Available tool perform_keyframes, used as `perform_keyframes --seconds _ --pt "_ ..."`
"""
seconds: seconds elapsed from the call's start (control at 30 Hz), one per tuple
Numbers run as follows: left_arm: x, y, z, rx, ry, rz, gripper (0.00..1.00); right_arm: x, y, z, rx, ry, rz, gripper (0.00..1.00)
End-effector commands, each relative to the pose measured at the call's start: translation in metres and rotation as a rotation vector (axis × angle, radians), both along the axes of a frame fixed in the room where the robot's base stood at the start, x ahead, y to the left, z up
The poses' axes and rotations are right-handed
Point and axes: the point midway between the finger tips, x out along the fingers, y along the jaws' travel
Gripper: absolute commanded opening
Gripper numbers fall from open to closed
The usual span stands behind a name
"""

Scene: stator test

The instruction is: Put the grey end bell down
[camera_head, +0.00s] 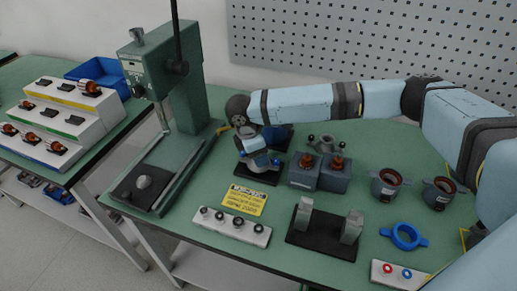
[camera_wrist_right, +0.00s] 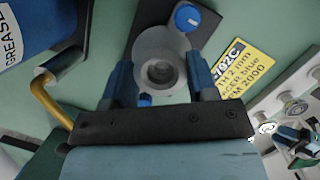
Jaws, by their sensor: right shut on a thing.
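My right gripper (camera_head: 268,160) is at the back middle of the bench, pointing down over a small black base plate (camera_head: 258,176). In the right wrist view, its blue fingers (camera_wrist_right: 160,85) are shut on a round grey part with a dark central bore, which looks like the grey end bell (camera_wrist_right: 148,50). The part is over the black plate (camera_wrist_right: 200,25), which carries a blue knob (camera_wrist_right: 187,17). I cannot tell whether the part touches the plate. In the head view the hand largely hides it. My left gripper is out of view.
A green press (camera_head: 190,85) stands to the left. Grey blocks with copper-coloured tops (camera_head: 320,172) are close on the right. A yellow label (camera_head: 244,200) and a white strip with several posts (camera_head: 232,227) lie in front. A blue ring (camera_head: 404,236) lies at the right.

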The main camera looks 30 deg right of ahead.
Motion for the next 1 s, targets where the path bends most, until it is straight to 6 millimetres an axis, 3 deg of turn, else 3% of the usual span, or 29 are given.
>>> perform_keyframes --seconds 0.1,0.13,0.23,0.67,1.0 --pt "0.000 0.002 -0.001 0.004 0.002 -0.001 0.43 0.000 0.000 -0.001 0.001 -0.001 0.000 0.22" --pt "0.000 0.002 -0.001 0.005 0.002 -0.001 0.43 0.000 0.000 -0.001 0.000 -0.001 0.000 0.57" --pt "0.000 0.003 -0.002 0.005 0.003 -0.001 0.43 0.000 0.000 -0.001 0.000 0.000 0.000 0.78" --pt "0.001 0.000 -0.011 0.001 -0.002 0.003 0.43 0.001 0.000 0.005 0.000 -0.004 0.001 0.78" --pt "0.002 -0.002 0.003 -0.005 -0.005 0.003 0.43 0.005 0.019 0.081 0.002 -0.003 0.001 0.78"
